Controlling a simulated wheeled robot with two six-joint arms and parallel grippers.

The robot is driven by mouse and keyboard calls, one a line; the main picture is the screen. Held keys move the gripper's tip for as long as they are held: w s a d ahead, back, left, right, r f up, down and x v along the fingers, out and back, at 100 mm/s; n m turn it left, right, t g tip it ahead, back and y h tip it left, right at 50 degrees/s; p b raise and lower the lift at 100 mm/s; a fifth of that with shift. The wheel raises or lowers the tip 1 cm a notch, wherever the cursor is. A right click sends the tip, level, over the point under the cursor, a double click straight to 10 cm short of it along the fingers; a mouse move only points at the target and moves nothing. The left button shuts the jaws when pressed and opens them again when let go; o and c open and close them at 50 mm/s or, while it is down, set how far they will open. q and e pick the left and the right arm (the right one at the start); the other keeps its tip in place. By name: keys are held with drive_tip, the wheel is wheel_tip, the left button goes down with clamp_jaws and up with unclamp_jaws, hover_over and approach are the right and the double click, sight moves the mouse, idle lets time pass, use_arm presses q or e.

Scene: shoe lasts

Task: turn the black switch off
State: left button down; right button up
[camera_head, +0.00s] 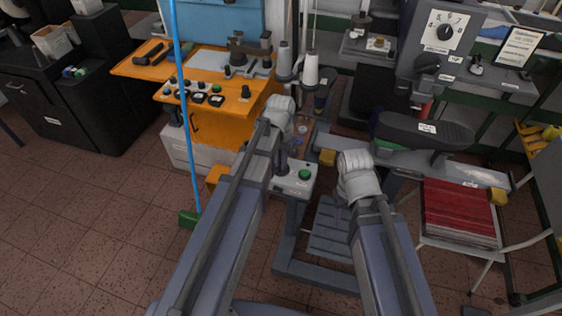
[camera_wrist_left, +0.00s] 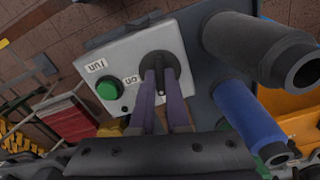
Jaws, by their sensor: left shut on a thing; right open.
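The black switch (camera_wrist_left: 158,62) is a round knob on a pale control box (camera_wrist_left: 118,58), beside a small "on" label. My left gripper (camera_wrist_left: 163,82) has its two purple-grey fingers shut on the knob's handle. The fingers partly cover the knob, and I cannot tell its exact setting. A green button (camera_wrist_left: 107,90) with a "run" label sits on the same face. In the head view the control box (camera_head: 298,187) and green button (camera_head: 304,174) show just past my left wrist. My right gripper (camera_head: 340,208) is open, apart from the box, its fingers mostly hidden by its wrist.
In the wrist view a dark cylinder (camera_wrist_left: 250,45) and a blue cylinder (camera_wrist_left: 245,115) stand close to my left gripper. An orange machine (camera_head: 215,120) is at the left. Open tiled floor lies at the front left.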

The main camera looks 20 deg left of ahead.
use_arm(q)
drive_tip(key=shift+n, duration=1.6)
drive_tip(key=c, duration=0.9)
unclamp_jaws()
wheel_tip(320, 180, up, 8)
drive_tip(key=p, duration=0.8)
drive_tip(key=shift+f, duration=0.1)
